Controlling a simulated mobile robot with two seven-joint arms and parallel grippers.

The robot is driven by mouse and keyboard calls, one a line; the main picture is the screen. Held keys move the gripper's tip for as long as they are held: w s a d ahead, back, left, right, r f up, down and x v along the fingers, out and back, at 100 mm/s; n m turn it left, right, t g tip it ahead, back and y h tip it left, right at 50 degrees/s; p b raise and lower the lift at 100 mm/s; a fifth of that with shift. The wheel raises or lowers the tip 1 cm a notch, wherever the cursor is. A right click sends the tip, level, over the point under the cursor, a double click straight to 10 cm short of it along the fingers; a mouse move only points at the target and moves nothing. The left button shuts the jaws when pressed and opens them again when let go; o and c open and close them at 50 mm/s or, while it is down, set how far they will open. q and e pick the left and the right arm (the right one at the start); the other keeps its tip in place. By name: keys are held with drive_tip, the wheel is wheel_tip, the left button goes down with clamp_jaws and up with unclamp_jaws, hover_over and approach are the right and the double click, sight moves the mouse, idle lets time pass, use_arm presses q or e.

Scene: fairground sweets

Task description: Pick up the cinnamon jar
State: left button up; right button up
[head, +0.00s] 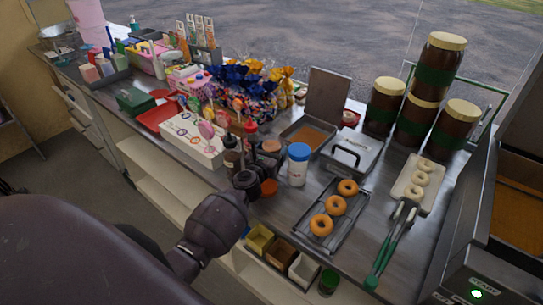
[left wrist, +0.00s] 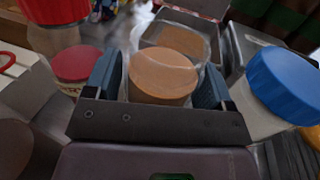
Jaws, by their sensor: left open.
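A jar with a tan-brown lid (left wrist: 165,75), which looks like the cinnamon jar, stands between the two blue fingers of my left gripper (left wrist: 157,85) in the left wrist view. No label on it can be read. The fingers are apart, one on each side of the lid; whether either touches the jar cannot be told. In the head view the tan lid (head: 271,146) shows just past my left gripper (head: 260,162), and the jar's body is largely hidden. My right gripper is not in view.
A blue-lidded jar (left wrist: 285,82) stands close on the right and a red-lidded jar (left wrist: 80,65) on the left. A tray of doughnuts (head: 350,221), a lidded metal pan (head: 352,152) and a white board (head: 190,140) crowd the counter. Small bins (head: 281,252) hang at the counter's front.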

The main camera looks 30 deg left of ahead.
use_arm(q)
drive_tip(key=shift+c, duration=0.3)
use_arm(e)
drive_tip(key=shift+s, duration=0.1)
use_arm(q)
drive_tip(key=c, duration=0.8)
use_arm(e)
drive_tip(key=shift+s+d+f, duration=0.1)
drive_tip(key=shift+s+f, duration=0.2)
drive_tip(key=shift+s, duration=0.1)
